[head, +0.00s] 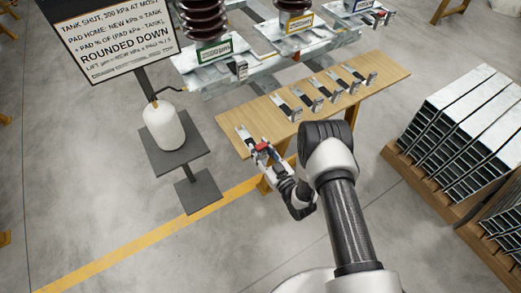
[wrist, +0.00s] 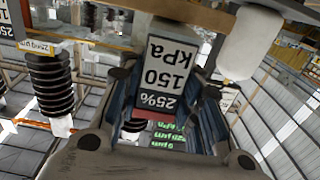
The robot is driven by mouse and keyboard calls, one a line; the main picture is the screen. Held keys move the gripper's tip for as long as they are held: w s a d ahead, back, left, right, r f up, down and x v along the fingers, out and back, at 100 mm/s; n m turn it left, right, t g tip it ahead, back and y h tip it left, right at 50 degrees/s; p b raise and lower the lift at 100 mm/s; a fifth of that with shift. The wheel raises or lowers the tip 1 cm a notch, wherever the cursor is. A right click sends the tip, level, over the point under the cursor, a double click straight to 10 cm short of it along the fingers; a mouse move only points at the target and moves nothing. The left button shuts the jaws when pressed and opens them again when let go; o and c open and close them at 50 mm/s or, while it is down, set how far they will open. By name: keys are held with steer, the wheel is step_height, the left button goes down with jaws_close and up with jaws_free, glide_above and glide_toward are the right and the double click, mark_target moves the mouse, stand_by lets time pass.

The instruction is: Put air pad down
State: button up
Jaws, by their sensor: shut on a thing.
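The air pad (wrist: 172,72) is between the fingers of my gripper (wrist: 166,100) in the wrist view. Its white label reads "25%", "150 kPa" upside down, and a red part shows at its lower end. In the head view, my gripper (head: 263,153) is at the left end of the wooden bench (head: 230,122), shut on the pad (head: 245,134). The pad's far end is over the bench top there. I cannot tell whether it touches the wood.
A white tank (head: 164,128) is on a dark stand left of the bench, below a text sign (head: 112,36). Dark ribbed insulators (head: 204,20) are behind. Stacked metal channels (head: 465,115) lie at right.

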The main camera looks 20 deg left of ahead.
steer(key=shift+f, duration=0.1)
steer(key=o, duration=1)
steer(key=shift+o, duration=0.2)
steer(key=p+v, duration=0.2)
steer(key=v, duration=1)
steer(key=shift+p, duration=0.3)
steer(key=shift+w, duration=0.2)
